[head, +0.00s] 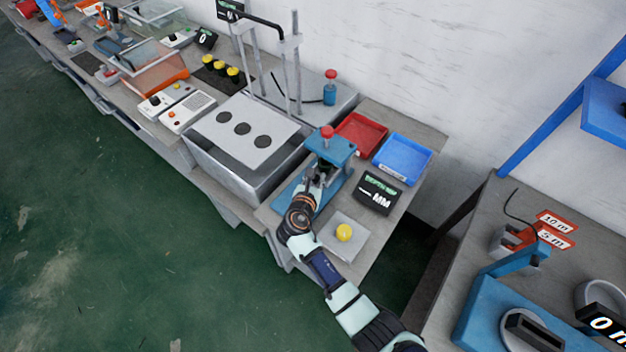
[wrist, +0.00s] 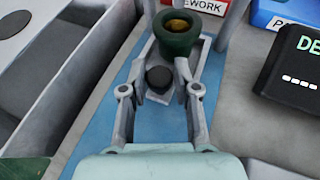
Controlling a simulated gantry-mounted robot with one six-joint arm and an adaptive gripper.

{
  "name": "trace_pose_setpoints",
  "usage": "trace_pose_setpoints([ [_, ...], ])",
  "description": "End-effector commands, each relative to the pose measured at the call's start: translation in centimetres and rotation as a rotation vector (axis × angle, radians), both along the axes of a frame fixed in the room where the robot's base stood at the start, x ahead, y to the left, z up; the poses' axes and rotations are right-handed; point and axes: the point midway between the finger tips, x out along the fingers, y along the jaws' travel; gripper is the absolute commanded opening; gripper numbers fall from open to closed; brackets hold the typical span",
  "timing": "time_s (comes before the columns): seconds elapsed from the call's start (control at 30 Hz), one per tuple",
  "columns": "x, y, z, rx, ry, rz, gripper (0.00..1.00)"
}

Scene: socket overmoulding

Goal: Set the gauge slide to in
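The gauge is a blue stand (head: 331,145) with a red knob on top, on the small bench in the head view. In the wrist view, a small grey slide plate (wrist: 157,98) with a black knob (wrist: 159,78) lies on its blue base (wrist: 165,125); I take this to be the gauge slide. A dark green cup (wrist: 178,42) with a brass-coloured centre is just beyond the knob. My gripper (head: 318,178) reaches in low at the front of the stand. In the wrist view its fingers (wrist: 160,72) are apart on either side of the knob; contact is not clear.
A black display (head: 378,192) reading MM stands right of the stand. A red bin (head: 360,133) and a blue bin (head: 402,158) are behind. A yellow button (head: 344,232) on a grey plate is near my arm. A grey tank (head: 245,170) is to the left.

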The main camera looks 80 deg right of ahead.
Motion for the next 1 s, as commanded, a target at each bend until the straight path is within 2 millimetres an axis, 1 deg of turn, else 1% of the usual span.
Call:
trace_pose_setpoints([
  [0.03,-0.1,0.0,0.0,0.0,0.001,-0.002,0.41],
  [0.1,-0.1,0.0,0.0,0.0,0.0,-0.001,0.53],
  [0.37,0.0,0.0,0.0,0.0,0.001,0.0,0.53],
  [0.47,0.1,0.5,0.2,0.0,0.001,0.001,0.53],
  [0.57,0.4,2.0,0.8,-0.001,-0.001,0.003,0.53],
  [0.83,1.1,8.1,3.3,0.0,0.0,0.004,0.53],
  [0.9,1.3,9.3,3.8,0.0,0.0,0.003,0.53],
  [1.0,1.4,10.5,4.3,0.0,0.0,0.002,0.53],
])
